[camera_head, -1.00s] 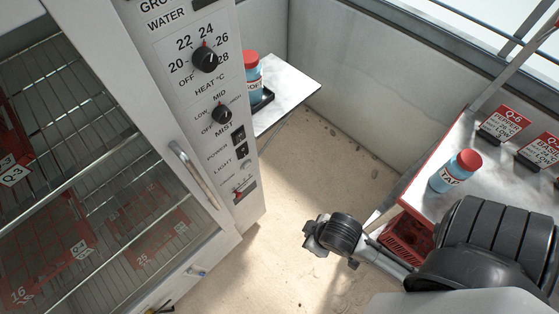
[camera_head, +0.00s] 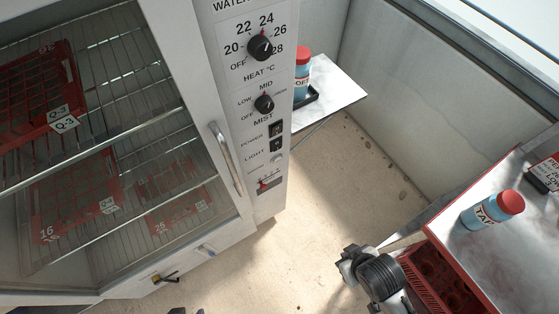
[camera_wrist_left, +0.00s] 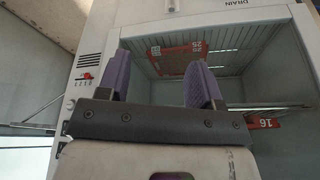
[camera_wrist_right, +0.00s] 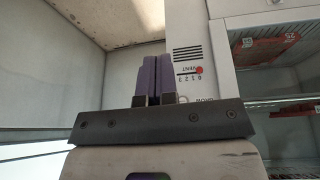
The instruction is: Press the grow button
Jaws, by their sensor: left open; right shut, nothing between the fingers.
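The grow cabinet's control panel (camera_head: 262,110) shows in the head view, with a small pale round button (camera_head: 277,158) below the light switch and above the red-marked vent slider (camera_head: 270,182). The label beside this button is too small to read there. In the right wrist view the button (camera_wrist_right: 182,99) shows just right of my right gripper (camera_wrist_right: 156,58), partly hidden by the gripper body. My right gripper is shut and empty, apart from the panel as far as I can tell. My left gripper (camera_wrist_left: 161,60) is open and empty, facing the cabinet's lower part.
The heat knob (camera_head: 260,47), mist knob (camera_head: 264,103), power switch (camera_head: 276,129) and light switch (camera_head: 276,145) are above the button. A long door handle (camera_head: 225,158) stands out left of the panel.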

